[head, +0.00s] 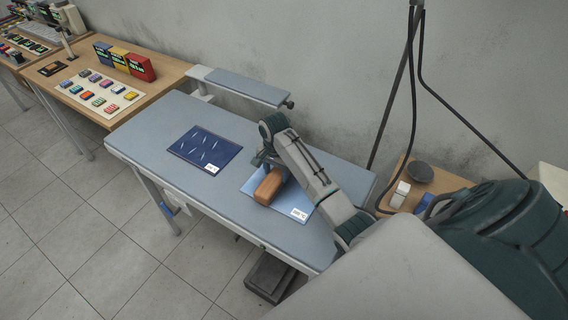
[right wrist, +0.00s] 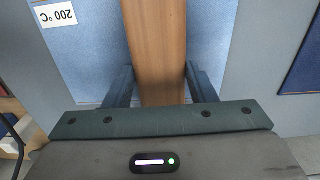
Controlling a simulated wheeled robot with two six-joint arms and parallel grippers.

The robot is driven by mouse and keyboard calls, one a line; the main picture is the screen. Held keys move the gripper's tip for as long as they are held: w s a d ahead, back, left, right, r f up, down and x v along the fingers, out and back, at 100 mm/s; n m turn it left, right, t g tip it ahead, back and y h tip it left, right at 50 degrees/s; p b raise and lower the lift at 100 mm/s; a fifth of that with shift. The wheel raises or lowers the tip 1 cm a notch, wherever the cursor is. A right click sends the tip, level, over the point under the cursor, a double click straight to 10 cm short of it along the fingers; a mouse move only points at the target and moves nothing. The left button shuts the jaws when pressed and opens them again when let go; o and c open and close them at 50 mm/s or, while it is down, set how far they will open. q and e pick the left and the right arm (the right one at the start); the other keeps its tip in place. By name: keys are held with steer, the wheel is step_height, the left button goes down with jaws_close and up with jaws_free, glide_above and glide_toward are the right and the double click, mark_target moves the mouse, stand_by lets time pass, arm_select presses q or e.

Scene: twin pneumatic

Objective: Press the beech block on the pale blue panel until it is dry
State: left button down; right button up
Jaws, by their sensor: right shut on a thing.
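The beech block (head: 268,187) is a brown wooden bar on the pale blue panel (head: 294,199) at the right part of the ironing table. My right gripper (head: 270,163) is shut on the block from above. In the right wrist view the block (right wrist: 158,50) runs between the two fingers (right wrist: 158,85), with the pale blue panel (right wrist: 90,50) under it. The panel's white label (right wrist: 55,15) reads 200 °C. Whether the block bears down on the panel cannot be told. My left gripper is out of view.
A dark blue panel (head: 205,147) with light streaks lies to the left on the table (head: 150,128). A narrow sleeve board (head: 248,87) stands behind. Black cables (head: 416,100) hang at the right, over a small wooden table with a dark round object (head: 420,172) and white blocks.

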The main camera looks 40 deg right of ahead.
steer(key=shift+f, duration=0.6)
stand_by(0.7)
steer(key=shift+r, duration=0.1)
stand_by(0.5)
steer(key=shift+r, duration=4.05)
steer(key=shift+f, duration=0.1)
